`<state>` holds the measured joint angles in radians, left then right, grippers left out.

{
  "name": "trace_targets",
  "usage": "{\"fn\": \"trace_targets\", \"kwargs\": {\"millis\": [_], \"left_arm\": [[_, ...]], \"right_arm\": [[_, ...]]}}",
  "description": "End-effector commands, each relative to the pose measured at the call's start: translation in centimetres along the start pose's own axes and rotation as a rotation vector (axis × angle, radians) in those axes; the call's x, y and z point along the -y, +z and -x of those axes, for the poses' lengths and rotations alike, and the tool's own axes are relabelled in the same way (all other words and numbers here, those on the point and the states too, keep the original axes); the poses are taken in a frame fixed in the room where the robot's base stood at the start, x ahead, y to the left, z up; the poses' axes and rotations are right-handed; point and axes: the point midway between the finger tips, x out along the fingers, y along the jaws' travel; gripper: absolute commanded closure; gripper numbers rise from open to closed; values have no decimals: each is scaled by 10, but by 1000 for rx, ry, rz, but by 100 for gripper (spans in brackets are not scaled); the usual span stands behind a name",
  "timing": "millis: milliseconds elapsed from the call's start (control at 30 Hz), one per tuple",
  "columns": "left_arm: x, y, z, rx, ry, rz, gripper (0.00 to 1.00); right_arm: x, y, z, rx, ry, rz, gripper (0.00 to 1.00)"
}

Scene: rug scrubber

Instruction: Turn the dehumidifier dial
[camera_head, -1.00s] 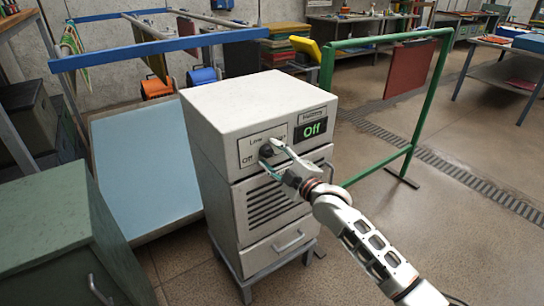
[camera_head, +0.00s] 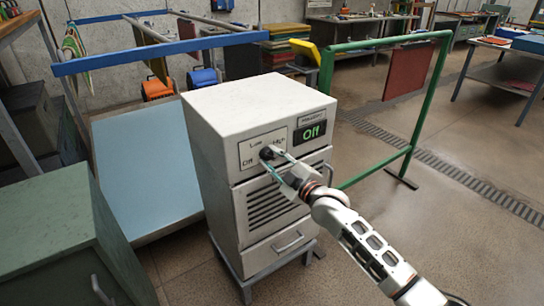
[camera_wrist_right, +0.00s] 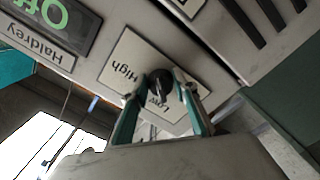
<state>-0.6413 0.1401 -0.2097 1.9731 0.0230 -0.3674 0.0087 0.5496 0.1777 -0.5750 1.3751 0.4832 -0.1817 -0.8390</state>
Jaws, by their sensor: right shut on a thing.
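The dehumidifier (camera_head: 215,150) is a white cabinet on a grey stand in the middle of the head view. Its small black dial (camera_head: 266,152) sits on a front plate marked Off, Low and High. The green display (camera_head: 314,130) above right reads Off. My right gripper (camera_head: 272,156) reaches in from the lower right, its fingers shut on the dial. In the right wrist view the dial (camera_wrist_right: 161,80) sits between the two teal-edged fingertips (camera_wrist_right: 161,95), one on each side. The display shows partly there (camera_wrist_right: 50,15). My left gripper is not in view.
A green frame (camera_head: 412,130) stands right of the cabinet, with a red panel hanging from it. A pale blue sloped board (camera_head: 145,170) and a green cabinet (camera_head: 45,220) are at the left.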

Motion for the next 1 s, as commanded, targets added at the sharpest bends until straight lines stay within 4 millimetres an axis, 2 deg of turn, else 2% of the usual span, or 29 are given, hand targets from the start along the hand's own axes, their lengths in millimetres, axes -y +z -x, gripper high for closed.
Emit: {"fn": "trace_targets", "kwargs": {"millis": [700,1000], "left_arm": [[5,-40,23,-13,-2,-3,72],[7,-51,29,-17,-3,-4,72]], "right_arm": [[2,-3,0,1,0,-673,93],[4,-3,0,1,0,-958,93]]}}
